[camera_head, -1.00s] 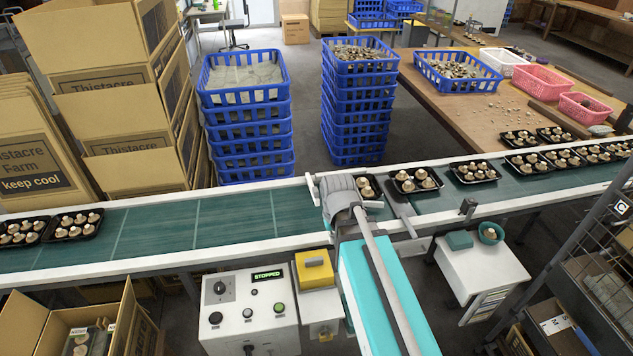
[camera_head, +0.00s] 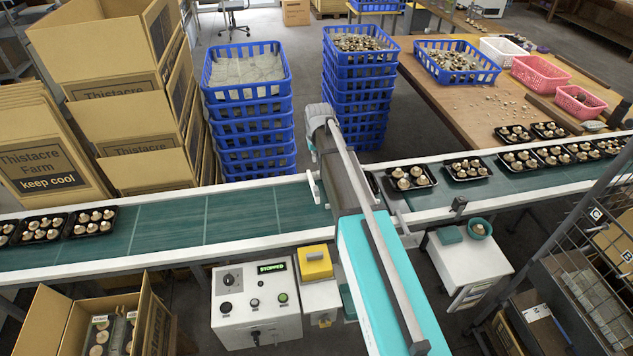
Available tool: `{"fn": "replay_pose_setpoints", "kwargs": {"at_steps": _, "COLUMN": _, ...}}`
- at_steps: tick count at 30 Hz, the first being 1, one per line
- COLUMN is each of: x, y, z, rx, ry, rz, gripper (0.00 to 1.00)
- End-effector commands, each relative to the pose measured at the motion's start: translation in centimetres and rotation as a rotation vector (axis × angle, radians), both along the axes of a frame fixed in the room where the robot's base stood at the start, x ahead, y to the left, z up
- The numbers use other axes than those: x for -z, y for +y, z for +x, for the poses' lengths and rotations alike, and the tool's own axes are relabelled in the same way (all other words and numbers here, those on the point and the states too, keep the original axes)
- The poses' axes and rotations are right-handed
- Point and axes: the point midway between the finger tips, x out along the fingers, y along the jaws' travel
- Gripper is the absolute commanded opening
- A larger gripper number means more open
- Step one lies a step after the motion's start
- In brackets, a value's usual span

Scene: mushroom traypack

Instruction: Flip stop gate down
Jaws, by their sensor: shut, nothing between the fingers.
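What looks like the stop gate is a narrow grey plate (camera_head: 397,203) lying slantwise across the green belt (camera_head: 235,215), just right of my arm. My arm covers part of the area around it, so I cannot tell whether it is raised or lowered. My arm reaches from the bottom of the picture over the near rail to the belt. Its grey joint stands above the far rail, and a link slopes back down. My gripper is hidden behind my own arm.
Mushroom trays (camera_head: 413,178) queue right of the gate; others (camera_head: 95,221) sit far left. The control box (camera_head: 255,302) reads STOPPED, with a yellow-lidded box (camera_head: 315,262) beside it. Stacked blue crates (camera_head: 248,115) stand behind the belt. A white cabinet (camera_head: 468,258) stands near its front.

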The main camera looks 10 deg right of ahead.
Motion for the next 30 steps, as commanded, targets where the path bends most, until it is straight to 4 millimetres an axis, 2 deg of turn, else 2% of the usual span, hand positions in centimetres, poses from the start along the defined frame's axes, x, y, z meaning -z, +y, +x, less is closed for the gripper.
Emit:
{"fn": "replay_pose_setpoints", "kwargs": {"at_steps": 14, "x": 0.7, "y": -0.1, "z": 0.0, "rx": 0.001, "ry": 0.001, "rz": 0.000, "gripper": 0.00}}
{"fn": "replay_pose_setpoints", "kwargs": {"at_steps": 30, "x": 4.6, "y": -0.2, "z": 0.8, "rx": 0.002, "ry": 0.001, "rz": 0.000, "gripper": 0.00}}
